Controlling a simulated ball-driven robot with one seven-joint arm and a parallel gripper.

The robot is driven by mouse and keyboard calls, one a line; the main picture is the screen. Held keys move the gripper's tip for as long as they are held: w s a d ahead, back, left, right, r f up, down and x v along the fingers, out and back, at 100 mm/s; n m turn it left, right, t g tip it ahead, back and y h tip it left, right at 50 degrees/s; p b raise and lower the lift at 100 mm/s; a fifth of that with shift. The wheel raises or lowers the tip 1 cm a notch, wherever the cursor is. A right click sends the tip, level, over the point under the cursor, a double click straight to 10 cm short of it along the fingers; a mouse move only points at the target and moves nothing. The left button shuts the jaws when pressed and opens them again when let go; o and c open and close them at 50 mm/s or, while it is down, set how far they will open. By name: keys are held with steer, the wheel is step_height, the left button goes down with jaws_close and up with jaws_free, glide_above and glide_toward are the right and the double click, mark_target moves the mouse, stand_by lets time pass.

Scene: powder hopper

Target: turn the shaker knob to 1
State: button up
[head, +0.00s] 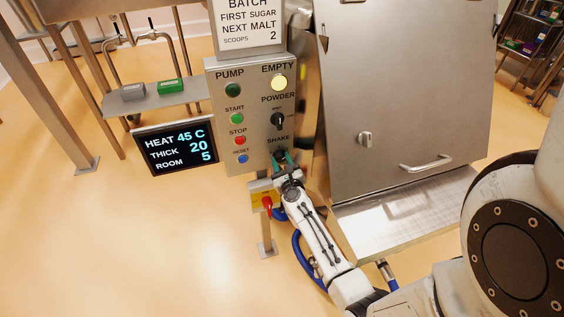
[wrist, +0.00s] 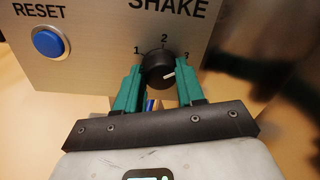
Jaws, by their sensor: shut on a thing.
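The shaker knob (wrist: 158,68) is a round black knob under the SHAKE label on the grey control panel (wrist: 95,75). The marks 1, 2 and 3 run around its top from left to right. Its white pointer line points right and slightly up, toward the 3. My gripper (wrist: 160,80) has its two green fingers on either side of the knob, shut on it. In the head view, my gripper (head: 282,160) is at the panel's lower right and mostly hides the knob.
The blue RESET button (wrist: 50,42) is left of the knob. Above are the red STOP button (head: 240,140), green START button (head: 237,118) and black powder knob (head: 278,121). A red-handled yellow switch box (head: 263,197) sits below. The steel hopper (head: 400,100) stands at right.

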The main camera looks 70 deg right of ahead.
steer(key=n, duration=0.6)
steer(key=shift+w+a+f+n, duration=0.1)
steer(key=shift+n, duration=0.2)
steer(key=n, duration=0.5)
steer(key=shift+n+t, duration=0.3)
steer(key=shift+t, duration=0.1)
steer(key=n, duration=0.6)
steer(key=shift+f+n, duration=0.15)
steer(key=shift+n, duration=0.25)
steer(key=n, duration=0.5)
steer(key=shift+t+y, duration=0.3)
steer(key=shift+f, duration=0.1)
steer(key=o, duration=1)
steer(key=shift+o, duration=0.2)
steer(key=p+v, duration=0.3)
steer(key=v, duration=0.7)
steer(key=shift+s+a, duration=0.2)
steer(key=shift+s, duration=0.15)
